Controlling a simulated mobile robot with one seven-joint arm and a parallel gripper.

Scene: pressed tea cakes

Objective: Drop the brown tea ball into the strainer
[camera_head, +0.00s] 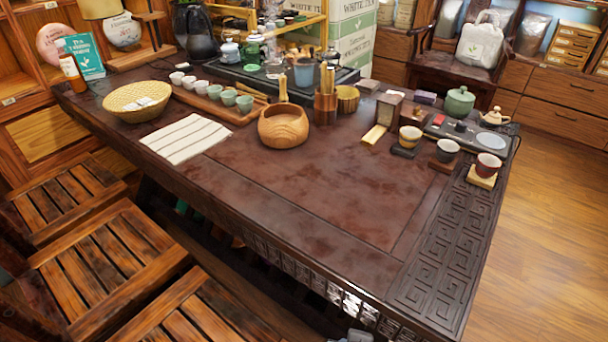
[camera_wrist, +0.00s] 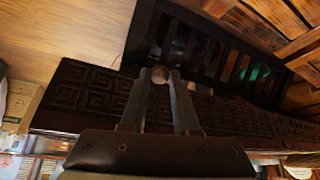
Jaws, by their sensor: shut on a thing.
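In the wrist view my gripper (camera_wrist: 160,78) is shut on the brown tea ball (camera_wrist: 160,73), a small round ball between the fingertips. The gripper is near the carved edge of the dark table (camera_wrist: 85,88). In the head view the ball is not visible. I cannot pick out the strainer for certain. Small tea ware crowds the black tea tray (camera_head: 345,78) at the back of the table, and a strainer there is too small to tell.
A wooden bowl (camera_head: 283,127) stands mid-table, with a tool holder (camera_head: 325,109) behind it. A woven basket (camera_head: 137,101) and striped cloth (camera_head: 187,138) lie left. The front table is clear. Slatted wooden chairs (camera_head: 110,262) stand front left.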

